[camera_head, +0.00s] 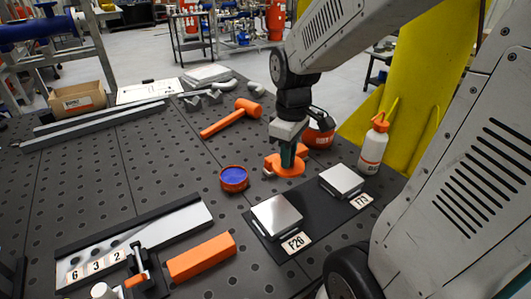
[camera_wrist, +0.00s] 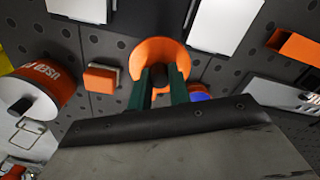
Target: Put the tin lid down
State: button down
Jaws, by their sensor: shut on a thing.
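The tin lid is an orange disc (camera_head: 288,170) with a dark knob at its middle in the wrist view (camera_wrist: 150,50). My gripper (camera_head: 287,156) points down with its green fingers (camera_wrist: 158,88) shut on the lid's knob. The lid is beyond the black mat. I cannot tell how far it is above the table. The open orange tin (camera_head: 234,186), blue inside, stands to the left of the lid in the head view. In the wrist view the tin (camera_wrist: 200,92) is partly hidden behind my gripper.
Two silver plates (camera_head: 276,215) (camera_head: 341,179) sit on the black mat (camera_head: 308,216). An orange mallet (camera_head: 228,118) lies beyond the tin. A red-orange bucket (camera_head: 320,137) and a white bottle (camera_head: 373,150) stand at the right. An orange bar (camera_head: 201,256) lies in front. Bare table lies left of the tin.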

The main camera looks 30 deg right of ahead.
jog(key=shift+s+d+r, duration=0.1)
jog(key=shift+s+d, duration=0.55)
jog(key=shift+d, duration=0.1)
jog(key=w+a+f, duration=0.1)
jog(key=a, duration=0.5)
jog(key=a+n, duration=0.1)
jog(key=a, duration=0.5)
jog(key=w+a+f+n, duration=0.1)
jog(key=a, duration=0.5)
jog(key=shift+w+a+f, duration=0.3)
jog(key=shift+w+m, duration=0.4)
jog(key=shift+m, duration=0.5)
jog(key=w, duration=0.5)
jog(key=w+a+f, duration=0.1)
jog(key=w, duration=0.4)
jog(key=w+a, duration=0.1)
jog(key=w, duration=0.4)
jog(key=shift+w+f, duration=0.25)
jog(key=shift+w, duration=0.1)
jog(key=shift+f, duration=1.7)
